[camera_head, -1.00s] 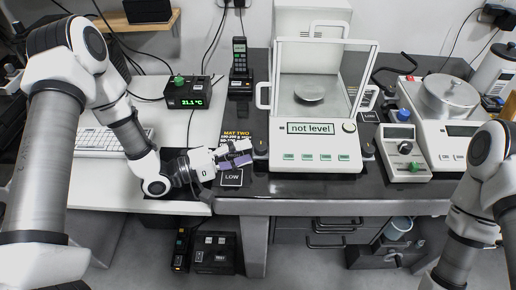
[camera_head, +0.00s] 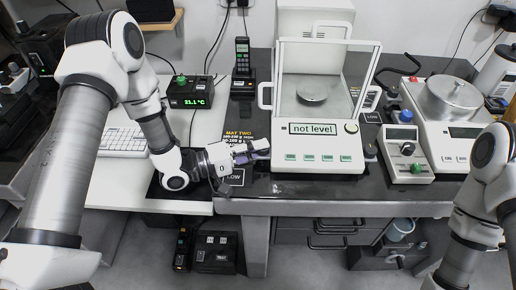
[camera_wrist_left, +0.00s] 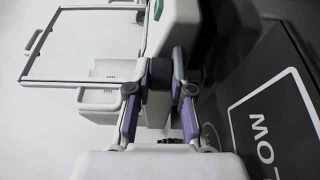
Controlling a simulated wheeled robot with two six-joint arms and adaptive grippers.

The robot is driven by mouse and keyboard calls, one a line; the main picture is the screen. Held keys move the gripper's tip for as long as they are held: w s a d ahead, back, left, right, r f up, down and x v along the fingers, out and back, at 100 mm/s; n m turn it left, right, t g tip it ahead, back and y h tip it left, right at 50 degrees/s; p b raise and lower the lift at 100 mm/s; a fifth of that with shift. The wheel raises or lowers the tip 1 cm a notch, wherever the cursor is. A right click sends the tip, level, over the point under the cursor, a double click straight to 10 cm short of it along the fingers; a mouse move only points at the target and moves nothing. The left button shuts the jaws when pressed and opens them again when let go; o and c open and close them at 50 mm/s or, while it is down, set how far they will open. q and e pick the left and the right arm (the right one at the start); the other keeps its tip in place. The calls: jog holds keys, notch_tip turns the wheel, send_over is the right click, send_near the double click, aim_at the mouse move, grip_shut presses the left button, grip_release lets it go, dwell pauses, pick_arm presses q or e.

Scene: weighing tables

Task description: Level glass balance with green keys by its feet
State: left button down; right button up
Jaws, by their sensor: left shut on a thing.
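The glass balance (camera_head: 318,160) stands on the dark table, with a glass draft shield and a round pan (camera_head: 311,91). Its display (camera_head: 312,128) reads "not level". Green keys (camera_head: 323,158) line its front; a green patch also shows in the left wrist view (camera_wrist_left: 158,9). My left gripper (camera_head: 265,149) is at the balance's front left corner. In the left wrist view its purple-padded fingers (camera_wrist_left: 159,77) are shut on the dark left foot (camera_wrist_left: 159,76). The right foot (camera_head: 370,150) is free. A round level vial (camera_head: 351,127) sits by the display; its bubble is too small to read. My right gripper is out of frame.
A LOW card (camera_head: 236,177) lies beside the left foot, partly under my gripper. A second balance with a steel pan (camera_head: 450,98) and a small box with knobs (camera_head: 406,150) stand close on the right. A thermometer box (camera_head: 190,93) and keyboard (camera_head: 123,141) are left.

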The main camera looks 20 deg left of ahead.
pick_arm(q)
jog(key=shift+m+g+h, duration=0.3)
jog(key=m+g+h, duration=0.1)
jog(key=g, duration=0.1)
jog(key=m+g+h+p, duration=0.1)
jog(key=m+g, duration=0.1)
jog(key=g, duration=0.1)
jog(key=shift+w+a+m, duration=0.1)
jog(key=shift+w+m, duration=0.1)
jog(key=shift+m, duration=0.1)
jog(key=m+g, duration=0.1)
jog(key=g, duration=0.1)
jog(key=m+g+h, duration=0.1)
jog(key=m+g, duration=0.1)
jog(key=shift+w+f+g, duration=0.1)
jog(key=shift+w+g, duration=0.05)
jog(key=shift+g, duration=0.25)
jog(key=shift+m+g, duration=0.9)
jog(key=shift+g, duration=0.8)
jog(key=c, duration=1)
grip_release()
jog(key=shift+c, duration=0.2)
jog(key=shift+w, duration=0.1)
